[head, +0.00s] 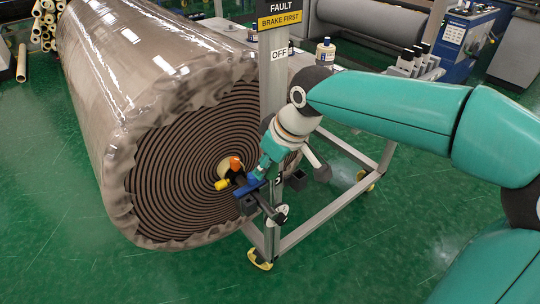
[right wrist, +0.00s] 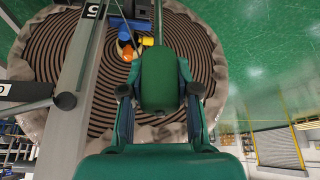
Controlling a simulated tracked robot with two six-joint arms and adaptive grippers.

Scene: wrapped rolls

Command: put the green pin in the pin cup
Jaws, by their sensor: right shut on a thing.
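My right gripper (head: 267,163) is in front of the roll's spiral end, close to a blue bracket (head: 256,184). In the right wrist view its two dark fingers (right wrist: 161,92) stand on either side of the green pin (right wrist: 162,75), shut on it. The pin's far end points towards the spiral face and the bracket. In the head view the pin is hard to tell from the teal gripper. Small dark square holders (head: 248,204) show by the bracket; I cannot tell which is the pin cup. My left gripper is not in view.
A large wrapped roll (head: 112,95) fills the left, with an orange piece (head: 235,163) and a yellow piece (head: 221,184) at its core. A grey post (head: 272,95) with signs stands on a metal frame (head: 330,214) close to my wrist. Green floor lies clear in front.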

